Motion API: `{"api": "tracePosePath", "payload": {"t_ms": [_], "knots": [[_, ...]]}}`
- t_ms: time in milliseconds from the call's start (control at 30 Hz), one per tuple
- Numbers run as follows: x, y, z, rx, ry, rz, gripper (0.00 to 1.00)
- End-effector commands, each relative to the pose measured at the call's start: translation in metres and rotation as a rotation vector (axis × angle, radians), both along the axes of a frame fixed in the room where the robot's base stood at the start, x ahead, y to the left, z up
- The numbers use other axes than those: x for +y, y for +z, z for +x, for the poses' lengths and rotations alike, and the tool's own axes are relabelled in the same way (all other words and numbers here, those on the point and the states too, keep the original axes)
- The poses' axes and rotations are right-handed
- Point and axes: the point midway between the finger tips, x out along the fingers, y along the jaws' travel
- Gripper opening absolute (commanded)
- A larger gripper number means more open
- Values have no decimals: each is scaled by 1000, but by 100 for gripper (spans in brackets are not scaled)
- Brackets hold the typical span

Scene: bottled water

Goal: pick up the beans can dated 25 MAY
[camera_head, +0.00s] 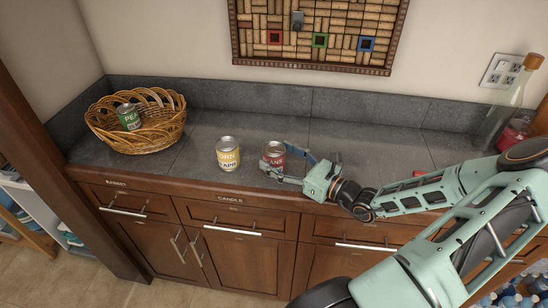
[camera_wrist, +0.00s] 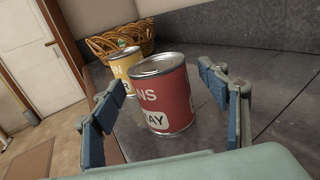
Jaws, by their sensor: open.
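The beans can (camera_head: 273,155) is red with a silver lid and stands upright on the counter. In the wrist view the beans can (camera_wrist: 163,95) shows the letters "NS" and "AY"; the rest of its label is turned out of view. My gripper (camera_head: 285,166) is open, with its fingers on either side of the can. In the wrist view my gripper (camera_wrist: 160,95) shows a gap between each finger and the can.
A yellow corn can (camera_head: 228,155) stands just left of the beans can. A wicker basket (camera_head: 150,137) holding a green can (camera_head: 128,117) is at the far left. A glass bottle (camera_head: 508,105) stands at the right. The grey counter (camera_head: 350,140) behind is clear.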

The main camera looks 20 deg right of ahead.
Motion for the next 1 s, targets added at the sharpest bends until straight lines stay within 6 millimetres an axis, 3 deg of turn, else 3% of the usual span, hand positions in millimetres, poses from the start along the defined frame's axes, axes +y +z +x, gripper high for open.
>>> {"api": "tracePosePath", "payload": {"t_ms": [133, 367, 867, 1000], "knots": [[6, 0, 12, 0, 1, 0, 68], [6, -1, 13, 1, 0, 0, 68], [6, -1, 13, 0, 0, -1, 14], [6, 0, 13, -1, 0, 0, 13]]}}
